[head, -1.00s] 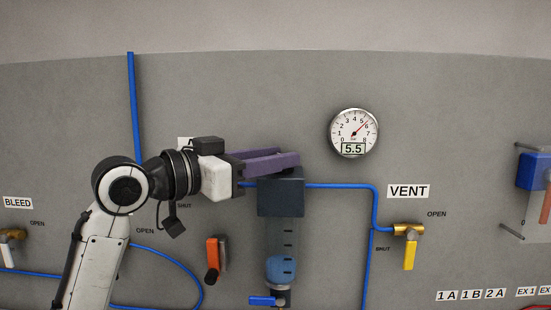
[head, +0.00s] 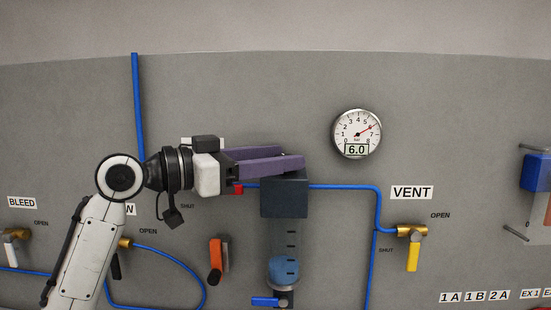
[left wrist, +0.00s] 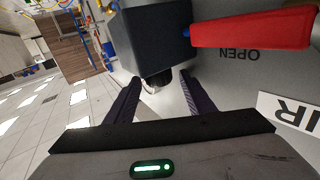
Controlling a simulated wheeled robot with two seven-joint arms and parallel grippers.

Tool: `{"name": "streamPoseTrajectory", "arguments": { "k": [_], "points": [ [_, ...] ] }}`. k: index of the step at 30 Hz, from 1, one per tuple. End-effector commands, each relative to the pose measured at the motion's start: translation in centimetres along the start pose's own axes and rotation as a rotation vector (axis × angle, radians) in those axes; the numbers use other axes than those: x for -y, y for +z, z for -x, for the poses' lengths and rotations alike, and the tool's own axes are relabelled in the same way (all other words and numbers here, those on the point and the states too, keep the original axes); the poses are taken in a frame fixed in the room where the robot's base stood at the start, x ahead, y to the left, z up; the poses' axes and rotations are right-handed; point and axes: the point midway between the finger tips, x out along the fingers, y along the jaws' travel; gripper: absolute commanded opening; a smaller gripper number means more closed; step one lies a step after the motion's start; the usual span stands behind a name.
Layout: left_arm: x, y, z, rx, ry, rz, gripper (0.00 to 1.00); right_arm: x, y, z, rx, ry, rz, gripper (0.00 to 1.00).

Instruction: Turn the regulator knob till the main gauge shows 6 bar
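In the left wrist view, the dark round knob (left wrist: 158,79) sits between the fingertips, with a gap seen on each side. In the head view the fingers hide the knob. My right gripper is not in view.
A red lever (left wrist: 250,30) is close beside the block in the left wrist view. An orange lever (head: 216,254), a blue lever (head: 265,301) and the yellow VENT lever (head: 413,256) are lower down. Blue pipes (head: 340,187) run along the panel. The panel above the gripper is clear.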

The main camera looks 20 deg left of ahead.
Motion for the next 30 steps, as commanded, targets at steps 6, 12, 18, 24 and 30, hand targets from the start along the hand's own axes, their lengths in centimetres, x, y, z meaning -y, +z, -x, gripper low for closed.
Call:
{"name": "streamPoseTrajectory", "arguments": {
  "k": [6, 12, 18, 24, 30],
  "points": [
    [-0.1, 0.0, 0.0, 0.001, 0.001, 0.002, 0.49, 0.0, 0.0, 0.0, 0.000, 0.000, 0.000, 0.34],
    [0.0, 0.2, 1.5, 0.001, 0.000, 0.000, 0.49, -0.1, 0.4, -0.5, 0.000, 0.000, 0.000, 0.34],
    [0.0, 0.4, 5.5, 0.002, -0.003, -0.002, 0.49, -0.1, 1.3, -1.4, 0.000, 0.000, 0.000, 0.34],
    [0.1, 0.3, 8.8, 0.001, -0.003, 0.000, 0.49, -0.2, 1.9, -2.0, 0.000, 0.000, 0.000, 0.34],
    [0.0, 0.1, 10.3, 0.001, 0.000, 0.001, 0.49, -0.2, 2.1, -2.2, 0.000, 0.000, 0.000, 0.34]
  ]
}}
